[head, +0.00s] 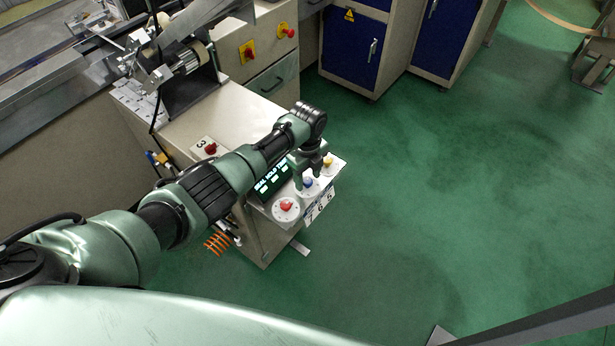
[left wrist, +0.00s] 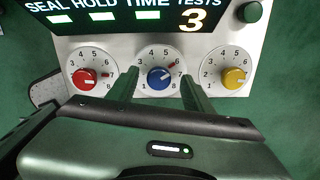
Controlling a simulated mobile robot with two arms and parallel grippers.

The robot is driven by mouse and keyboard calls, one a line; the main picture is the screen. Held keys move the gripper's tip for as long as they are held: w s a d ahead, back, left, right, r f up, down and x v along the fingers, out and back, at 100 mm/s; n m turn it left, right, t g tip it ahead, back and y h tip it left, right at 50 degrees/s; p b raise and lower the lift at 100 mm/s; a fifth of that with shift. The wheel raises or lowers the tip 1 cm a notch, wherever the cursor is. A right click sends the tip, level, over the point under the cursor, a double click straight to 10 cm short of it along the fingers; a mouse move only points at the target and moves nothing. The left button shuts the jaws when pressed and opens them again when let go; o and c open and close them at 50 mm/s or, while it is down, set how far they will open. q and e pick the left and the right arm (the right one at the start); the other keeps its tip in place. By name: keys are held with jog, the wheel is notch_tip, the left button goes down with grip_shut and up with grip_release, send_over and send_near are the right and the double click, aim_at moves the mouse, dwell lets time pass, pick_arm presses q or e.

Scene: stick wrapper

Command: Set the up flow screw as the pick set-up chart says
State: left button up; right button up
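No part labelled as the up flow screw and no readable set-up chart shows. A machine panel carries three numbered dials with a red knob (left wrist: 84,78), a blue knob (left wrist: 160,78) and a yellow knob (left wrist: 234,78). In the head view they are the red knob (head: 286,204), blue knob (head: 308,183) and yellow knob (head: 328,161). My left gripper (head: 306,180) is over the blue dial. In the left wrist view its fingers (left wrist: 161,84) stand apart on either side of the blue knob, with gaps visible. My right gripper is not in view.
A display (left wrist: 120,18) above the dials reads SEAL HOLD TIME TESTS, with a 3. A dark round button (left wrist: 250,12) is right of it. A red button (head: 211,148) sits on the cabinet top beside a 3. Open green floor (head: 440,190) lies to the right.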

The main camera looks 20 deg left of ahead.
aim_at(308, 181)
pick_arm(q)
notch_tip(308, 181, up, 8)
jog(key=shift+f, duration=0.1)
dwell(0.6)
jog(key=shift+f, duration=0.1)
